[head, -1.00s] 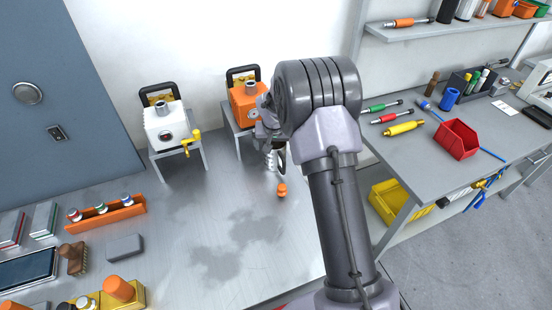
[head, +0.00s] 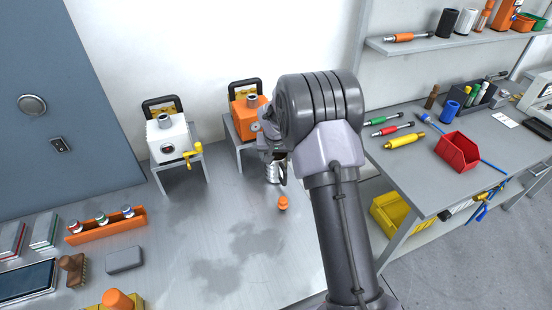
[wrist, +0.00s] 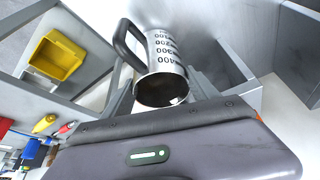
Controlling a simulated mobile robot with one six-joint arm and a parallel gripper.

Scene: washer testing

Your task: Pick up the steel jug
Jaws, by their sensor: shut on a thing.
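The steel jug (head: 272,174) is a shiny metal cylinder with a dark handle, at the back of the metal worktop. In the head view my arm hides its upper part. In the wrist view the jug (wrist: 164,68) shows its open rim, black printed volume marks and its dark handle on the left. My gripper (wrist: 162,92) has one finger on each side of the jug and is shut on its body near the rim. I cannot tell whether the jug's base touches the worktop.
An orange machine (head: 246,120) on a metal stand is close behind the jug. A white machine (head: 167,139) with a yellow tap stands left of it. A small orange object (head: 283,203) lies just in front of the jug. The worktop's middle (head: 225,225) is clear.

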